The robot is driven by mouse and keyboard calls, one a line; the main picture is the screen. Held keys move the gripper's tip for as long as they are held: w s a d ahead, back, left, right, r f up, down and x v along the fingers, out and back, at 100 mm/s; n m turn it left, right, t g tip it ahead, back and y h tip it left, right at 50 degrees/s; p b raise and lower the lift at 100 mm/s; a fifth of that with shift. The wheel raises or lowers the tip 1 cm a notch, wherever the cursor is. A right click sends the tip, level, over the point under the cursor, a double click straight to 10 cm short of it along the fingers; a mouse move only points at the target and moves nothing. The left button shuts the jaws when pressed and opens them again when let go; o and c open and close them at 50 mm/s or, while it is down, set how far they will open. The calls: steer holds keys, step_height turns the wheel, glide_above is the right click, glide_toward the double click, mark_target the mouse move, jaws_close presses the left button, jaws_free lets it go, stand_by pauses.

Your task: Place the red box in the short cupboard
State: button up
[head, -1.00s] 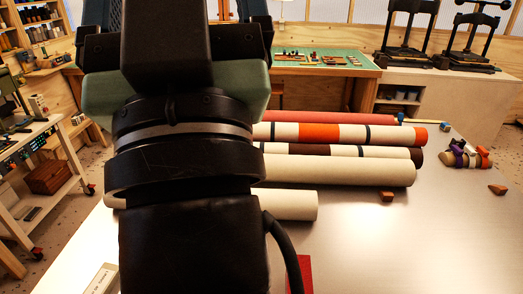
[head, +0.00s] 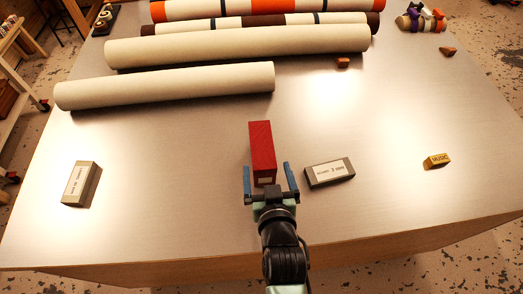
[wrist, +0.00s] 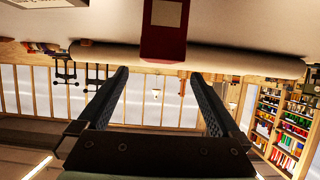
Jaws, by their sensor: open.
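The red box (head: 262,146) lies on the metal table, its long side pointing away from me. My gripper (head: 267,169) is open and empty at the box's near end, with one blue finger on each side in the head view. In the wrist view the red box (wrist: 164,30) shows at the top centre with a pale label, just past and between the open fingertips (wrist: 160,74). I cannot tell whether the fingers are level with the box or above it. I cannot make out a short cupboard in the current views.
A grey labelled block (head: 329,173) lies close to the right of my gripper. Another grey block (head: 80,184) is at left and a small yellow block (head: 437,161) at right. A cream roll (head: 165,86) lies beyond the box, with more rolls behind. The table (head: 180,210) is clear between.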

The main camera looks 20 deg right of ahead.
mark_target(263, 150)
steer(key=shift+p+x, duration=1.05)
steer(key=shift+x, duration=4.35)
steer(key=shift+r, duration=0.1)
steer(key=c, duration=1.5)
steer(key=shift+w, duration=0.1)
jaws_close()
steer(key=shift+r, duration=0.15)
